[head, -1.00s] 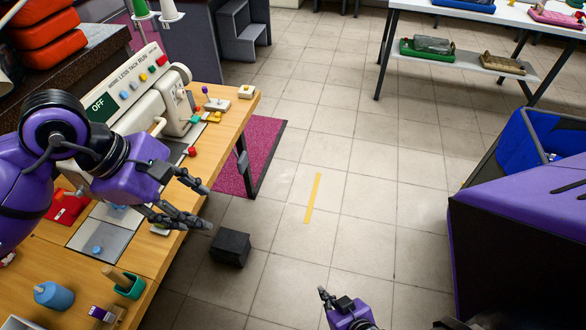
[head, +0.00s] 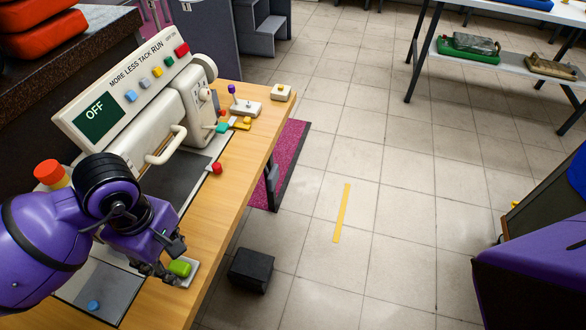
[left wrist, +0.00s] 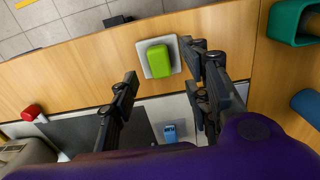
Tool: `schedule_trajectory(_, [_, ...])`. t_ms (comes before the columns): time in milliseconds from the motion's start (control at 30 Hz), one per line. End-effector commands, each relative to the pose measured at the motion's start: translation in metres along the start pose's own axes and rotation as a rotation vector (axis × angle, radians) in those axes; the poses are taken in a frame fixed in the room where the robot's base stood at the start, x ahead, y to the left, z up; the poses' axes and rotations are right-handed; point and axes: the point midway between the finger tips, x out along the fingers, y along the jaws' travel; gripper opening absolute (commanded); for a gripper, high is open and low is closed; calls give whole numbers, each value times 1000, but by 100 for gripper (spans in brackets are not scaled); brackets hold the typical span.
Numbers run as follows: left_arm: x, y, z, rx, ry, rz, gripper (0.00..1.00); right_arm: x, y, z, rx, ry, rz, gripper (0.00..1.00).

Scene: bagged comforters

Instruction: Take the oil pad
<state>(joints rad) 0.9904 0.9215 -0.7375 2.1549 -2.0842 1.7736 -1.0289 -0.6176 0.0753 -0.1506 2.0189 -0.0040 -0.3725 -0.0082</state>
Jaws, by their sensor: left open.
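A bright green pad (head: 180,267) lies on a small pale square tray (head: 190,277) near the front edge of the wooden table; it looks like the oil pad. My left gripper (head: 163,270) is just left of it in the head view. In the left wrist view the green pad (left wrist: 159,61) is in the gap between the spread fingers of my left gripper (left wrist: 160,64), beyond the tips. The gripper is open and empty. I cannot tell its exact height over the pad. My right gripper is not in view.
The wooden table (head: 222,195) carries a machine with an OFF screen (head: 100,116), a red knob (head: 217,168) and a blue knob (head: 93,305). A green holder (left wrist: 290,22) and a blue cylinder (left wrist: 307,103) are at right in the wrist view. A black box (head: 250,270) stands on the floor.

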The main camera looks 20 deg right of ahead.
Motion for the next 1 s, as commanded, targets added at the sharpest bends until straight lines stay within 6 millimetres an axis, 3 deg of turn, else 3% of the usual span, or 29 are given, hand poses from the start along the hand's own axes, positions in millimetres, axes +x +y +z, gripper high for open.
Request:
schedule_trajectory(33, [7, -1, 2, -1, -2, -2, 44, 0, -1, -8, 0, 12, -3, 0])
schedule_trajectory(200, [31, -1, 4, -2, -1, -1, 44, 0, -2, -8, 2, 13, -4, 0])
schedule_trajectory(533, [38, -1, 4, 0, -1, 1, 42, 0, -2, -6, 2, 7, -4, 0])
schedule_trajectory(867, [38, -1, 4, 0, 0, 1, 0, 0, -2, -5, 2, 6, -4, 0])
schedule_trajectory(1000, [38, -1, 4, 0, -1, 1, 0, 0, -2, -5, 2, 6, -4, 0])
